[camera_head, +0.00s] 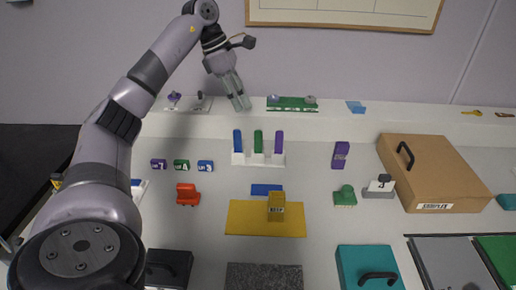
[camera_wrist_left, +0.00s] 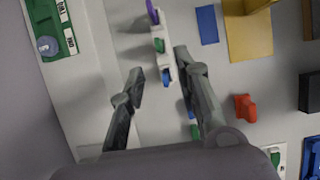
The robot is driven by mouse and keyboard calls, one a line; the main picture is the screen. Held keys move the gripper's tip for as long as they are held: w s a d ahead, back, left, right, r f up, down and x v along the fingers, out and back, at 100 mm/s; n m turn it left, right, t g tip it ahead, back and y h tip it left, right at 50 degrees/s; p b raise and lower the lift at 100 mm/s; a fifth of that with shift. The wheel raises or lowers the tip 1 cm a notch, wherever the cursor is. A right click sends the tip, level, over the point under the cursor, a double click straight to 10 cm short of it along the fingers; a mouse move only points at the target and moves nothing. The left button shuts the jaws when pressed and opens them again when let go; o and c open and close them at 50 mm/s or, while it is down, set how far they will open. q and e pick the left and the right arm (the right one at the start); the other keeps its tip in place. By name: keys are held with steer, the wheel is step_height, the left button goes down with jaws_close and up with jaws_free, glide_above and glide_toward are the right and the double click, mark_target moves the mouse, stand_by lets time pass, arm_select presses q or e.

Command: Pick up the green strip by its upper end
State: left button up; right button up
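The green strip (camera_head: 258,142) stands upright in the middle of a white rack (camera_head: 238,159), between a blue strip (camera_head: 238,141) and a purple strip (camera_head: 279,142). In the left wrist view the green strip (camera_wrist_left: 160,46) shows from above, beyond the fingertips, with the blue strip (camera_wrist_left: 166,78) nearer. My left gripper (camera_head: 238,103) is raised behind and above the rack, pointing down, and holds nothing. In the left wrist view its two fingers (camera_wrist_left: 158,64) are spread apart, and they touch no strip that I can see. My right gripper is not in view.
A back ledge holds a green board (camera_head: 292,109) and a blue piece (camera_head: 356,107). Small labelled blocks (camera_head: 182,165) lie left of the rack. A yellow mat (camera_head: 240,220) with a yellow block (camera_head: 276,207) lies in front. A brown case (camera_head: 440,175) stands right.

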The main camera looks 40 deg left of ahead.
arm_select(q)
glide_above(258, 147)
step_height(258, 147, down, 10)
steer(key=shift+a+p+x, duration=0.15)
steer(key=shift+p+x, duration=0.2)
steer(key=shift+x, duration=0.9)
steer(key=shift+a+p+x, duration=0.2)
steer(key=shift+p+x, duration=0.1)
steer(key=shift+x, duration=1)
steer(key=shift+c, duration=0.2)
jaws_close()
